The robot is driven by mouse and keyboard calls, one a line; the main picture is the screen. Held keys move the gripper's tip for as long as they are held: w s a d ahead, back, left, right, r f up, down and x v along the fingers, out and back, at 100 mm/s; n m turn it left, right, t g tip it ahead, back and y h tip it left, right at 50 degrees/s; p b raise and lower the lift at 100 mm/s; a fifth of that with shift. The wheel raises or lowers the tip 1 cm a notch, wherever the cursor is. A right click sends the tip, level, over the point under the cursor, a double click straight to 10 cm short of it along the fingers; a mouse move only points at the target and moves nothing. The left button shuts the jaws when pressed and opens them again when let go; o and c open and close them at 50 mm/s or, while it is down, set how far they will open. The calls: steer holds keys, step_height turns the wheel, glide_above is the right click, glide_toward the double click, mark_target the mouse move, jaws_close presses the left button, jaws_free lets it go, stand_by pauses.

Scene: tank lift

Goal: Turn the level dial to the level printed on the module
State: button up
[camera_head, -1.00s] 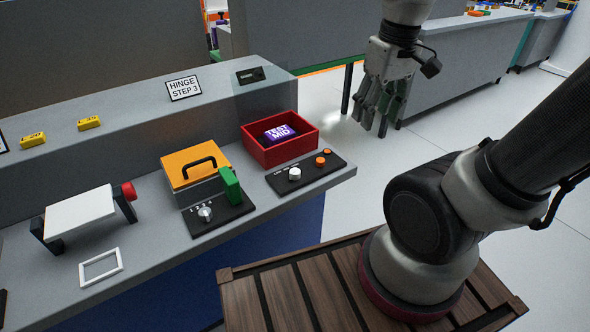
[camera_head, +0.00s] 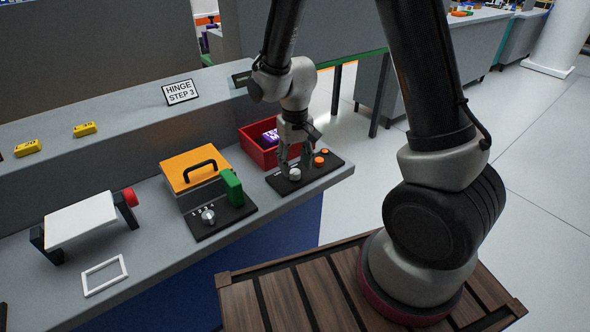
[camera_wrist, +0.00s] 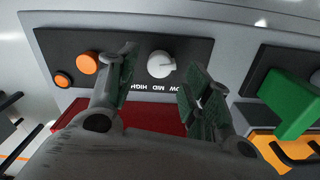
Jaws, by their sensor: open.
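The level dial is a white knob (camera_head: 295,174) on a black panel (camera_head: 322,173) at the counter's front right. In the wrist view the white knob (camera_wrist: 161,64) lies ahead of the fingertips, above the printed words LOW MID HIGH. The purple module (camera_head: 268,137) lies in the red bin (camera_head: 250,149); my arm partly hides it and its print is not readable now. Earlier it read TEST MID. My gripper (camera_head: 294,168) is open above the dial. In the wrist view my gripper (camera_wrist: 163,72) has a finger on each side of the knob, apart from it.
Two orange buttons (camera_wrist: 86,63) sit beside the dial. A green lever (camera_head: 231,186) and a numbered knob (camera_head: 208,216) stand to the left, by the orange-lidded box (camera_head: 183,169). A white frame (camera_head: 104,275) lies on the counter. The floor at right is clear.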

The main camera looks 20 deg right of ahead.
mark_target(295, 171)
steer(key=shift+f, duration=1.55)
steer(key=c, duration=1.1)
steer(key=shift+o, duration=0.2)
steer(key=n, duration=0.3)
steer(key=shift+n, duration=2.3)
